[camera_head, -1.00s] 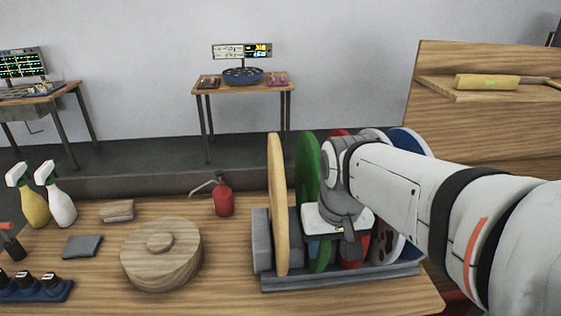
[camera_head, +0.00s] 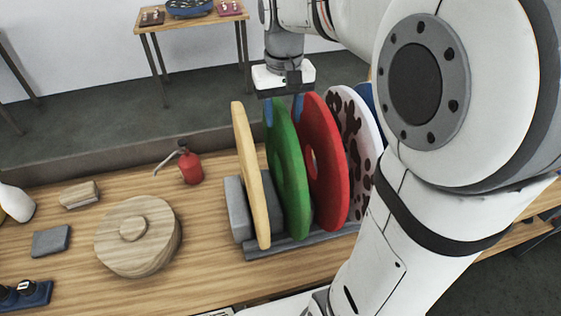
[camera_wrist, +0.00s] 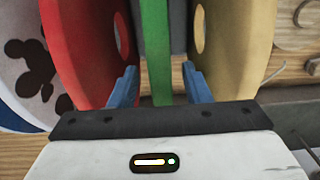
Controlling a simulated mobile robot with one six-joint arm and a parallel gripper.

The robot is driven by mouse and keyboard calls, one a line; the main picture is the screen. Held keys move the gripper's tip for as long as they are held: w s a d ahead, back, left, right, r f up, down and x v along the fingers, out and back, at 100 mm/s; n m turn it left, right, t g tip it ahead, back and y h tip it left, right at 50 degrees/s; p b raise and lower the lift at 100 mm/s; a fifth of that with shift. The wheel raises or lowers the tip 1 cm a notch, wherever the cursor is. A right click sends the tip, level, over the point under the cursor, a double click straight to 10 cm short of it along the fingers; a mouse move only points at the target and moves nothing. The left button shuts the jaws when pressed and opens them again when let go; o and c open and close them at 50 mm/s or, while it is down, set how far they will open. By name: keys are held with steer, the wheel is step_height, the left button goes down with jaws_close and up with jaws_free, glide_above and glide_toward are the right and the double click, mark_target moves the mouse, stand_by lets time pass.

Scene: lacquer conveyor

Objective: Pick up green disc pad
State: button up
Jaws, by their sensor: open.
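The green disc pad (camera_head: 287,170) stands upright in a grey rack (camera_head: 300,243), between a yellow disc (camera_head: 249,180) and a red disc (camera_head: 324,165). In the wrist view the green disc pad (camera_wrist: 155,50) shows edge-on between the red disc (camera_wrist: 88,50) and the yellow disc (camera_wrist: 235,50). My gripper (camera_head: 282,105) is at the top of the green disc. Its blue fingers (camera_wrist: 158,85) are open, one on each side of the green edge, with gaps visible on both sides. The fingertips are partly hidden behind the discs in the head view.
A white disc with dark spots (camera_head: 352,125) and a blue disc (camera_head: 366,95) stand right of the red one. A red extinguisher-like bottle (camera_head: 191,167), a round wooden block (camera_head: 140,240) and a grey pad (camera_head: 51,241) are on the table left of the rack.

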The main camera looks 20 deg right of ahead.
steer(key=shift+s+f, duration=0.1)
steer(key=shift+f, duration=1.15)
steer(key=shift+c, duration=0.5)
jaws_close()
